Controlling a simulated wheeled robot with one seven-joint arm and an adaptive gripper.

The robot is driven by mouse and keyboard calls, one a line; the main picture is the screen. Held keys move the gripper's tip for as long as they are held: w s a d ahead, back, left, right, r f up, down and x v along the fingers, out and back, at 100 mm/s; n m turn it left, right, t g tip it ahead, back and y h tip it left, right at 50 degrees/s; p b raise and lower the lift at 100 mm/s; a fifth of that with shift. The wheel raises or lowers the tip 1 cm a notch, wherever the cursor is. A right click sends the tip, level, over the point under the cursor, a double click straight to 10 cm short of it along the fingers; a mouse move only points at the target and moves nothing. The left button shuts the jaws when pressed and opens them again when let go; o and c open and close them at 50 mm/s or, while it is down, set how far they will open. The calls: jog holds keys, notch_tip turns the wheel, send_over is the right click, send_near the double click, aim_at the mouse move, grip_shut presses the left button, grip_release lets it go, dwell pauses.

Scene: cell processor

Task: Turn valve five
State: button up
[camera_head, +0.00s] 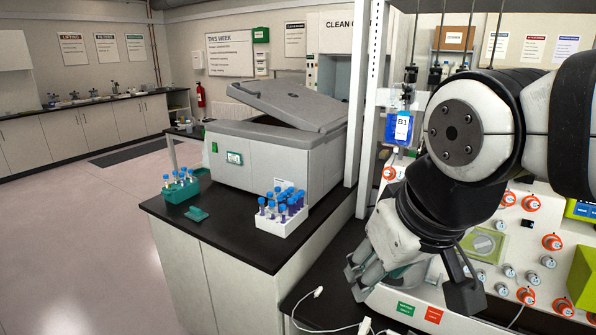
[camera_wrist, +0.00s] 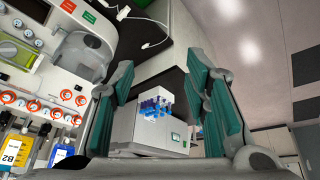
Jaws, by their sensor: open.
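The cell processor's pale panel (camera_head: 493,295) stands at the right in the head view, with several orange-ringed white valve knobs (camera_head: 551,242). A row of orange-ringed knobs (camera_wrist: 33,106) also shows at the left in the wrist view. I cannot read valve numbers, so I cannot tell which is valve five. My gripper (camera_head: 410,283) hangs in front of the panel's left part, and my arm hides some of the panel. In the wrist view my gripper (camera_wrist: 162,92) has its two green-padded fingers wide apart, with nothing between them. No knob lies between the fingers.
A blue bag marked B1 (camera_head: 399,128) hangs above the panel. A grey centrifuge (camera_head: 270,150), a white tube rack (camera_head: 281,226) and a green tube rack (camera_head: 180,191) stand on the dark bench to the left. A white cable (camera_head: 335,330) lies below my gripper. Open floor is farther left.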

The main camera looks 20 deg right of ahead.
jog(key=w+d+f+n+g+h+b, duration=0.1)
jog(key=w+d+f+g+h+b, duration=0.2)
jog(key=w+d+f, duration=0.6)
jog(key=w+d+f+n+g+h, duration=0.15)
jog(key=w+d+h, duration=0.45)
jog(key=d, duration=0.7)
jog(key=w+d+n+t+h+b, duration=0.1)
jog(key=w+d+n+h, duration=0.3)
jog(key=w, duration=0.4)
jog(key=w+d+n+t+h+b, duration=0.1)
jog(key=w+d+n+h, duration=0.25)
jog(key=w, duration=0.45)
jog(key=w+d, duration=0.2)
jog(key=d, duration=1.1)
jog(key=shift+w+d+h, duration=0.2)
jog(key=shift+d+h, duration=0.15)
jog(key=shift+d, duration=0.05)
jog(key=shift+f, duration=0.1)
jog(key=shift+c, duration=0.4)
grip_shut()
